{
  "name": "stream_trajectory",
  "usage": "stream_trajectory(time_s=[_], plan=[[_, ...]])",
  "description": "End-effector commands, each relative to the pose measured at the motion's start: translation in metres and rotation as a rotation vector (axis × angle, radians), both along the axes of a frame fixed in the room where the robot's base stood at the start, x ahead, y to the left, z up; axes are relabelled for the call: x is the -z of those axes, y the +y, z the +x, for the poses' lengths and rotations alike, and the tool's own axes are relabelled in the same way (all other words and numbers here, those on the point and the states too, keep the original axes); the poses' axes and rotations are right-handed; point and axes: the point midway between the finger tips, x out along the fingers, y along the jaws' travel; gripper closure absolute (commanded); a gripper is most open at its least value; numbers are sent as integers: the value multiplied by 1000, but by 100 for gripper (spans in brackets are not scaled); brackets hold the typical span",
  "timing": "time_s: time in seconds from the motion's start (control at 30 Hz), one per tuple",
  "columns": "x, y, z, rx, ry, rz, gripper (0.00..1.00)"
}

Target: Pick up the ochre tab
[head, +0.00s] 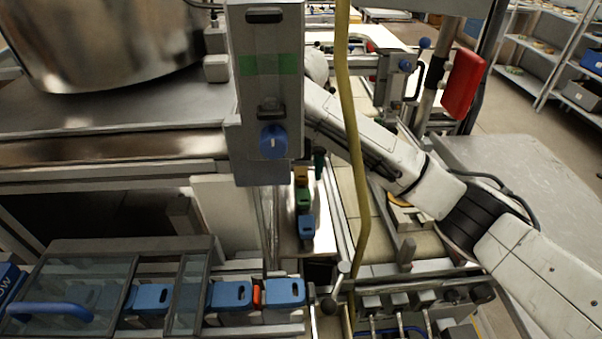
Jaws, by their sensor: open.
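A small ochre tab (301,174) shows at the far end of a short row on a narrow light strip, just right of the lower edge of a grey box. Its far part seems to be hidden by the box. A green tab (303,197) and a blue tab (306,228) lie nearer in the same row. My white arm comes in from the lower right and passes behind the grey box. My gripper is hidden there, so its distance from the ochre tab cannot be told.
The grey box (267,95) with a blue knob blocks the middle. A yellow hose (352,130) hangs beside it. Blue cassettes (228,295) lie in a glass-lidded channel at lower left. A large metal drum (105,40) stands upper left. A grey table (520,165) at right is bare.

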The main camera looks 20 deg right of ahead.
Motion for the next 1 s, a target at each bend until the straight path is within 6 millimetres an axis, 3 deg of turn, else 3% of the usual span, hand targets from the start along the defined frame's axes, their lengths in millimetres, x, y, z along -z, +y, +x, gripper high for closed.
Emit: stream_trajectory(time_s=[0.1,0.7,1.0], plan=[[0,0,0,0,0,0,39],[0,0,0,0,0,0,97],[-2,0,0,0,0,0,98]])
